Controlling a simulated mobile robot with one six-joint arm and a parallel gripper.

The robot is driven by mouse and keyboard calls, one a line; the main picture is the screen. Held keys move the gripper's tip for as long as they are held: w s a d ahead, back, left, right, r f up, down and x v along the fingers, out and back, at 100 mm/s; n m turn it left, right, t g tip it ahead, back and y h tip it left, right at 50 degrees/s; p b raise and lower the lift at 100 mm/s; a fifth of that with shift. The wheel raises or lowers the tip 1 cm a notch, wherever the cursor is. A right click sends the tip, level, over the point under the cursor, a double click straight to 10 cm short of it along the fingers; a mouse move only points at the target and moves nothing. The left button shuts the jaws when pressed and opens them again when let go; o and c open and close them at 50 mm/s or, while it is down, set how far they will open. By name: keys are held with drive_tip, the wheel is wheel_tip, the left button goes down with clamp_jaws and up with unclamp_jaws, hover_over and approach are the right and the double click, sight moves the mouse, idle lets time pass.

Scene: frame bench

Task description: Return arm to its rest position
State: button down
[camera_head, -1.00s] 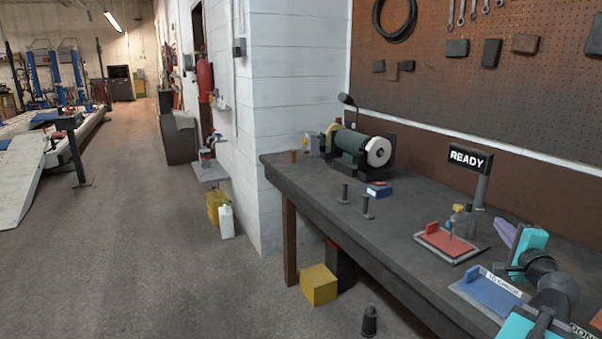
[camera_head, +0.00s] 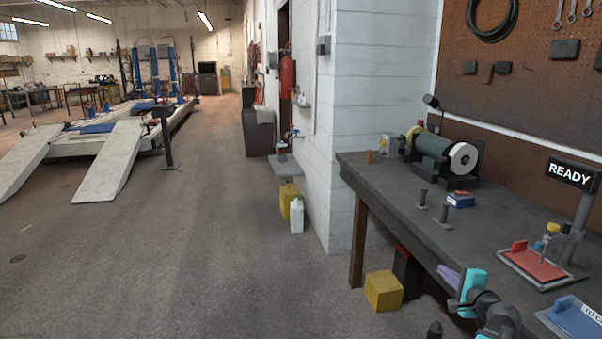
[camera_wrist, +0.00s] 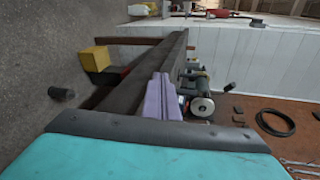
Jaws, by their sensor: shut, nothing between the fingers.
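My gripper (camera_head: 449,277) shows at the lower right of the head view, with purple fingers on a cyan wrist part. It appears in front of the bench's front edge in the picture, pointing up and left. In the wrist view the purple fingers (camera_wrist: 163,98) lie together, shut with nothing between them. My arm runs out of the bottom of the head view, so most of it is hidden.
The dark workbench (camera_head: 410,220) carries a grinder (camera_head: 432,150), two dark pegs, a red tray (camera_head: 535,265), a blue tray (camera_head: 580,318) and a READY sign (camera_head: 571,172). A yellow box (camera_head: 383,291) stands below.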

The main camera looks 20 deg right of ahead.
drive_tip(key=w+a+f+n+g+y, duration=0.1)
drive_tip(key=w+a+f+y, duration=0.15)
drive_tip(key=a+f, duration=0.3)
drive_tip(key=w+a+f+n+y, duration=0.1)
drive_tip(key=w+a+f, duration=0.3)
drive_tip(key=a, duration=0.2)
drive_tip(key=a+f+n+g+y+b, duration=0.1)
drive_tip(key=a+f+n+g+y, duration=0.25)
drive_tip(key=a+f, duration=1)
drive_tip(key=a+f+n+g+y+b, duration=0.1)
drive_tip(key=a+f+n+g+y, duration=0.2)
drive_tip(key=a+f, duration=1.05)
drive_tip(key=s+a+f+n+g+h, duration=0.1)
drive_tip(key=s+a+f+n+g, duration=0.35)
drive_tip(key=s+a+f, duration=0.45)
drive_tip(key=s+a+f+n+g+h, duration=0.1)
drive_tip(key=s+a+f+n+g, duration=0.4)
drive_tip(key=s+a, duration=0.65)
drive_tip(key=s+d+f+n+g+h, duration=0.2)
drive_tip(key=s+d+n+g+h, duration=0.1)
drive_tip(key=s+d, duration=0.5)
drive_tip(key=s+n+h, duration=0.1)
drive_tip(key=s, duration=0.2)
drive_tip(key=shift+d+f+b, duration=0.25)
drive_tip(key=shift+f+b, duration=0.1)
drive_tip(key=shift+s+d, duration=0.1)
